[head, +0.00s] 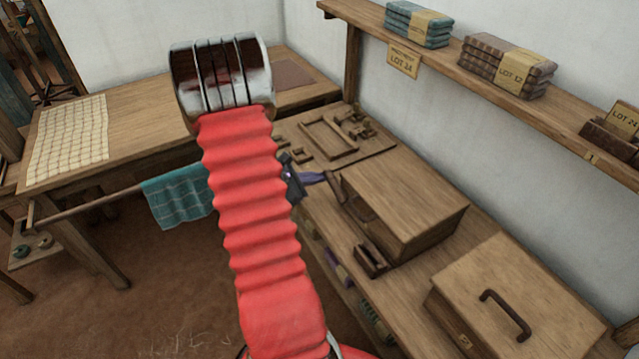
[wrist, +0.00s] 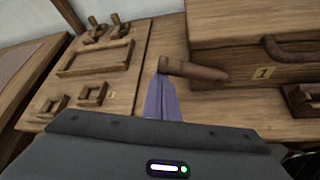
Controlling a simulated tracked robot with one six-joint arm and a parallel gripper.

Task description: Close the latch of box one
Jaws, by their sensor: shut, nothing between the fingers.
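Box one (head: 420,196) is a closed wooden box on the bench, and its front with a "1" plate (wrist: 263,72) and curved brown handle (wrist: 290,48) shows in the wrist view. A dark wooden bar (wrist: 195,70), apparently the latch, sticks out to the left near the box's front. A dark bracket (wrist: 302,98), perhaps its catch, stands at the right. My gripper (wrist: 160,85) has its purple fingers shut and empty, tips at the bar's left end. I cannot tell whether they touch it. The head view also shows my gripper (head: 322,177) left of the box.
A second box (head: 520,290) with a top handle stands at front right. A board with wooden frames (head: 328,138) lies behind my gripper. A wall shelf (head: 520,95) holds cloth bundles. A rod with teal cloth (head: 178,200) hangs left of my arm.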

